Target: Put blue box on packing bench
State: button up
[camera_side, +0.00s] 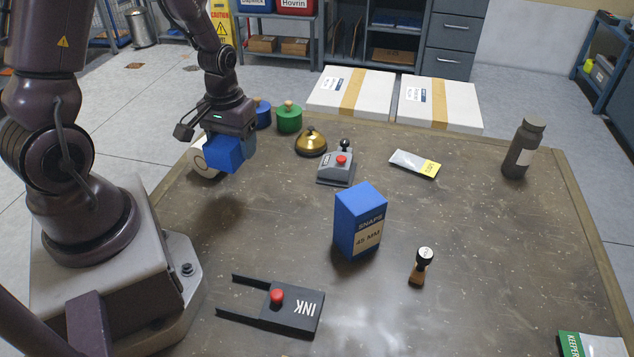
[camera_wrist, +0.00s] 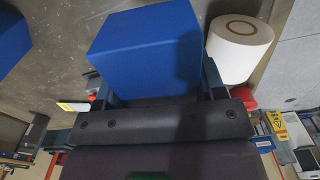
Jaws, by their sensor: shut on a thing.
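A plain blue box (camera_side: 224,153) is held between the fingers of my gripper (camera_side: 238,138), at the left end of the bench. It appears raised above the bench top. In the wrist view the same blue box (camera_wrist: 135,42) fills the space between the two fingers of the gripper (camera_wrist: 155,85). A second, taller blue box (camera_side: 358,222) with a SNAPS 45 MM label stands upright near the middle of the brown bench (camera_side: 480,220). A blue thing (camera_wrist: 10,40) at the wrist view's left edge may be this one.
A white roll (camera_side: 205,163) lies just left of the held box. The right middle is clear.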

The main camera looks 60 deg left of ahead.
jog(key=w+d+r+m, duration=0.3)
jog(key=w+d+r, duration=0.1)
jog(key=d, duration=0.3)
jog(key=w+d+r+m, duration=0.3)
jog(key=w+d+m, duration=0.1)
jog(key=w+d, duration=0.2)
jog(key=shift+w+d+r+m, duration=0.2)
jog(key=shift+d+r+m, duration=0.1)
jog(key=shift+d+r, duration=0.15)
jog(key=s+a+f+n, duration=0.2)
jog(key=s+a+f, duration=0.1)
jog(key=a, duration=0.1)
jog(key=s+a+f+n, duration=0.3)
jog(key=s+a, duration=0.1)
jog(key=a, duration=0.1)
jog(key=s+a+f+n, duration=0.3)
jog(key=s+a+f, duration=0.1)
jog(key=a, duration=0.1)
jog(key=shift+s, duration=0.2)
jog(key=n, duration=0.1)
send_over(237, 195)
notch_tip(237, 195, down, 4)
jog(key=shift+f, duration=0.25)
jog(key=shift+w+f, duration=0.1)
jog(key=shift+f, duration=2.05)
